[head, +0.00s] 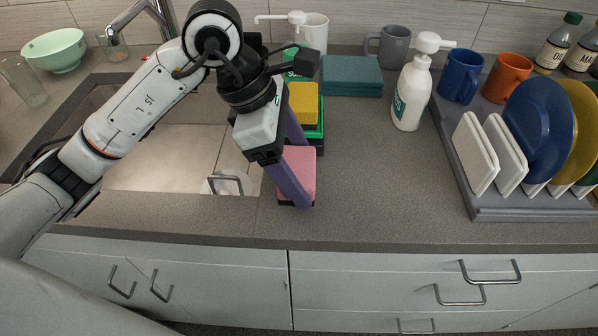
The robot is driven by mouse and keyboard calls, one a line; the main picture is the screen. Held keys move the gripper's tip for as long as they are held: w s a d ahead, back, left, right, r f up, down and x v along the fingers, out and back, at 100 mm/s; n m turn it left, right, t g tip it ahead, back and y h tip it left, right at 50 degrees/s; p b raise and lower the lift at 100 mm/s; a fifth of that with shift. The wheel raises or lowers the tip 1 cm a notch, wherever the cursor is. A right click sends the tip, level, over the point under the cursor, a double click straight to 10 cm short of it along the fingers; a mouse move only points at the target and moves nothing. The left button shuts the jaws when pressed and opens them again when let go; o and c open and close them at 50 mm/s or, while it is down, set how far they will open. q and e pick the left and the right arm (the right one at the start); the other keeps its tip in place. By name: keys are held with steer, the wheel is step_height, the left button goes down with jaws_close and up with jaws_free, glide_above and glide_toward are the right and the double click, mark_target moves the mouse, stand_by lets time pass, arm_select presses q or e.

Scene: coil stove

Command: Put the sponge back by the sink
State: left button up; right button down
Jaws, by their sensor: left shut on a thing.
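A pink sponge (306,164) with a dark underside is at the counter's front, right of the sink. My left gripper (300,180) has purple fingers and is shut on this sponge. One finger crosses the sponge's near left side, and the other is partly hidden behind the gripper. I cannot tell whether the sponge touches the counter. The sink (165,165) is at the left, partly covered by my left arm. My right gripper is out of view.
Behind the pink sponge is a yellow sponge (303,97) on a green and dark holder (316,132). Teal cloths (340,78), a white pump bottle (412,88) and a dish rack (485,212) stand to the right. The counter (380,190) between sponge and rack is clear.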

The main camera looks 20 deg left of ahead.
arm_select(q)
steer(key=shift+f, duration=1)
steer(key=shift+f, duration=0.2)
steer(key=o, duration=1)
steer(key=shift+r, duration=0.1)
steer(key=v, duration=1.2)
steer(key=shift+b, duration=0.4)
steer(key=shift+s, duration=0.1)
